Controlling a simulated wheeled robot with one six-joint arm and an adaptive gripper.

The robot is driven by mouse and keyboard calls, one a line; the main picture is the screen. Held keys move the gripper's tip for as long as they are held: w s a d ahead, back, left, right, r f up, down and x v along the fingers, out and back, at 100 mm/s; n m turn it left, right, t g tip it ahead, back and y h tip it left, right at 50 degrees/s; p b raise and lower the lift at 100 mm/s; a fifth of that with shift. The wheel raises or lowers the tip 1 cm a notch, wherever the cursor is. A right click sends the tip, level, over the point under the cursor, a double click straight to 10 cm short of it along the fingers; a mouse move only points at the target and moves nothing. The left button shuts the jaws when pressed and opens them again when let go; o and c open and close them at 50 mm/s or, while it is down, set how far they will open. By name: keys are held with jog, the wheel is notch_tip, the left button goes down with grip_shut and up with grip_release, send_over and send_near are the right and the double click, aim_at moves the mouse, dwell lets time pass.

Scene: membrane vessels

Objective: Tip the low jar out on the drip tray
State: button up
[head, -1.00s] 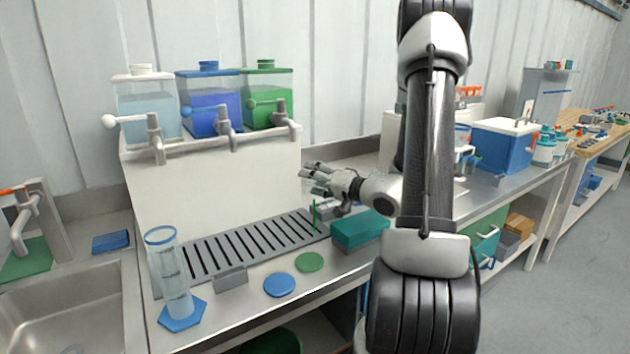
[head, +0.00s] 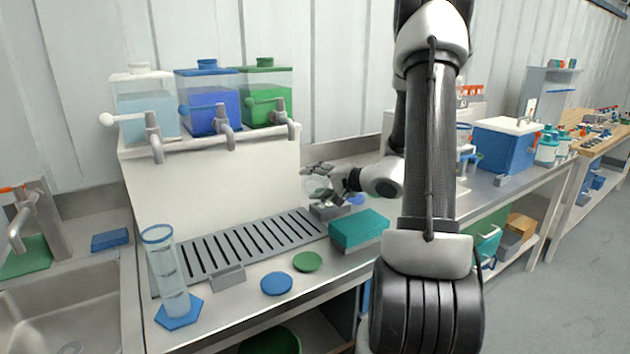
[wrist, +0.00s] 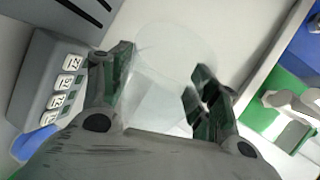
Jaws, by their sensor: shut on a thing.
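The low jar is clear and colourless. My gripper (head: 318,178) is shut on it, and it shows as a pale round shape (head: 317,187) at the fingers in the head view. In the wrist view the jar (wrist: 165,75) sits between the two dark finger pads of my gripper (wrist: 160,90). I cannot tell its contents or its exact tilt. The slotted grey drip tray (head: 213,262) lies on the counter in front of the white dispenser stand. My gripper is above the counter near the tray's right end.
A grey block with numbered keys (wrist: 60,85) is below my gripper. A teal box (head: 360,230) stands right of the tray. A clear cylinder on a blue base (head: 168,275) stands at its left front. Blue (head: 277,284) and green (head: 308,262) discs lie in front.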

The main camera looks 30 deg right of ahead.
jog(key=shift+w+d+f+m+g, duration=0.15)
jog(key=shift+w+f+m+g, duration=0.1)
jog(key=shift+f+m+g, duration=0.45)
jog(key=m+g, duration=0.1)
jog(key=f+m+g+y, duration=0.1)
jog(key=shift+f+m, duration=0.3)
jog(key=shift+m+g+y, duration=0.3)
jog(key=shift+m+y, duration=0.1)
jog(key=shift+y, duration=0.1)
jog(key=shift+r+m+y, duration=0.25)
jog(key=shift+m+y, duration=0.05)
jog(key=m+g, duration=0.1)
jog(key=m+y, duration=0.1)
jog(key=g, duration=0.1)
jog(key=shift+s+a+r+m+g+y, duration=0.15)
jog(key=shift+s+a+m+g+y, duration=0.15)
jog(key=shift+s+m+y, duration=0.1)
jog(key=m+y, duration=0.1)
jog(key=s+a+r+m+g+y, duration=0.1)
jog(key=m, duration=0.1)
jog(key=shift+s+a+g, duration=0.15)
jog(key=shift+s+g, duration=0.05)
jog(key=shift+g, duration=0.1)
